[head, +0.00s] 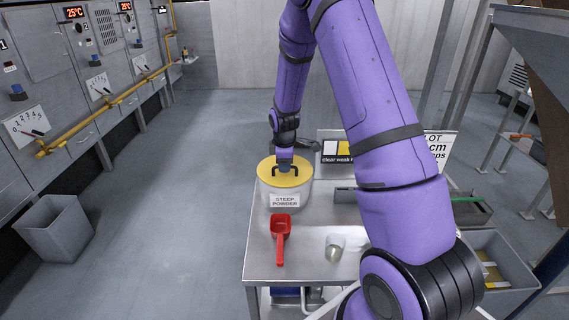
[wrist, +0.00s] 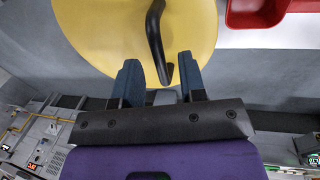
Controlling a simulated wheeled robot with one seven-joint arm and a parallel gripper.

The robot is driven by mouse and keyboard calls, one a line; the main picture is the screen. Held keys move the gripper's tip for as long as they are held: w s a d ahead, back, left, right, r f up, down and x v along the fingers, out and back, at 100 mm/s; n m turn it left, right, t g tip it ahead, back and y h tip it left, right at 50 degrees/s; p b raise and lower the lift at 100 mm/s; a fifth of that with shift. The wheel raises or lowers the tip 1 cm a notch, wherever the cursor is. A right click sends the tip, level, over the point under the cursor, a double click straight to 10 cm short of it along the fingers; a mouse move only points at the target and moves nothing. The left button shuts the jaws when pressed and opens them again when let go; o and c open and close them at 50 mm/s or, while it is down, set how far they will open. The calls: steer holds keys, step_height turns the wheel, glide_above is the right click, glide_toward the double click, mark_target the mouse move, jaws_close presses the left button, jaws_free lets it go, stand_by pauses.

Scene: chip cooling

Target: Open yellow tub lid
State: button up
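The tub (head: 284,190) stands on the metal table, labelled "STEEP POWDER", with its yellow lid (head: 296,179) on top; the lid fills the upper part of the wrist view (wrist: 100,25). A dark arched handle (head: 272,171) rises from the lid; in the wrist view (wrist: 156,38) its near end lies between my fingers. My gripper (head: 285,168) points down at the lid. In the wrist view its blue fingers (wrist: 158,65) are apart, with a visible gap on each side of the handle. The gripper partly hides the handle in the head view.
A red scoop (head: 280,230) lies in front of the tub on the table (head: 262,262). A clear cup (head: 335,247) stands to its right. A sign (head: 340,150) stands behind. A grey bin (head: 58,228) is on the floor at left, where the floor is mostly free.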

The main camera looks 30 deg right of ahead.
steer(key=shift+f, duration=0.15)
steer(key=shift+c, duration=0.5)
jaws_close()
steer(key=shift+w+d, duration=0.1)
